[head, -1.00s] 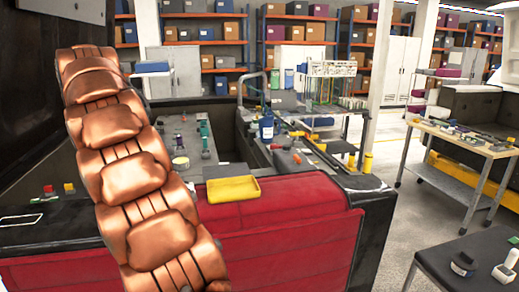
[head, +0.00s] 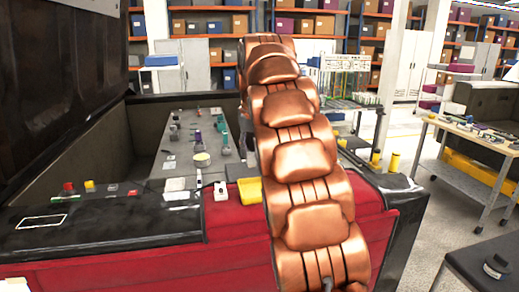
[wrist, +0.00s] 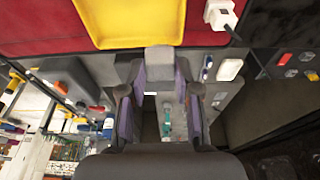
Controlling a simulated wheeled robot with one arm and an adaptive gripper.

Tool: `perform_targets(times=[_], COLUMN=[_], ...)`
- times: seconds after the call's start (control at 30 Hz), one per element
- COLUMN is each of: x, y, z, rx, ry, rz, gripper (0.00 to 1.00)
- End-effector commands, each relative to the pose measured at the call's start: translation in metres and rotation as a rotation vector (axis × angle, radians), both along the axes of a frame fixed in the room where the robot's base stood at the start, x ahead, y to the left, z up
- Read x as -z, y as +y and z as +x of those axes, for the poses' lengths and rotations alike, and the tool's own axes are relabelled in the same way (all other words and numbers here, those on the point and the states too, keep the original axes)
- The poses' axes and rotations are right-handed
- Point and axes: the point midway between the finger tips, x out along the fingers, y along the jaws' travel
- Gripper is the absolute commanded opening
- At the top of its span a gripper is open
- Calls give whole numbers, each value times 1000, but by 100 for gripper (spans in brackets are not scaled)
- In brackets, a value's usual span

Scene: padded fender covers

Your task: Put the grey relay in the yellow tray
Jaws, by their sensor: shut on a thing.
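In the wrist view my gripper (wrist: 160,82) is shut on a small grey block, the grey relay (wrist: 159,58), held between its fingertips. The relay's far end reaches the edge of the yellow tray (wrist: 130,22) in the picture; I cannot tell its height above it. In the head view the yellow tray (head: 249,190) lies on the red padded cover, and my arm hides its right part. My gripper and the relay are hidden behind my arm in the head view.
A white device with a dark cable (head: 220,190) sits just left of the tray; it also shows in the wrist view (wrist: 220,14). A white card (head: 175,185), a red-topped item (head: 68,188) and several small parts lie further left and behind. A wooden-topped bench (head: 475,138) stands at right.

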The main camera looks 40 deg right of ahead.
Motion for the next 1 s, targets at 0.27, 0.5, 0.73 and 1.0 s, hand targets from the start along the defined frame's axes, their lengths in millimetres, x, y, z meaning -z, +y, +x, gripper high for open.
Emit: perform_targets(times=[0.27, 0.5, 0.73, 1.0], x=[1, 10, 27, 48], y=[-1, -1, -1, -1], z=[-1, -3, -3, -3], rx=[1, 1, 1, 1], ry=[0, 2, 1, -2], rz=[-1, 1, 1, -1], gripper=[0, 0, 0, 0])
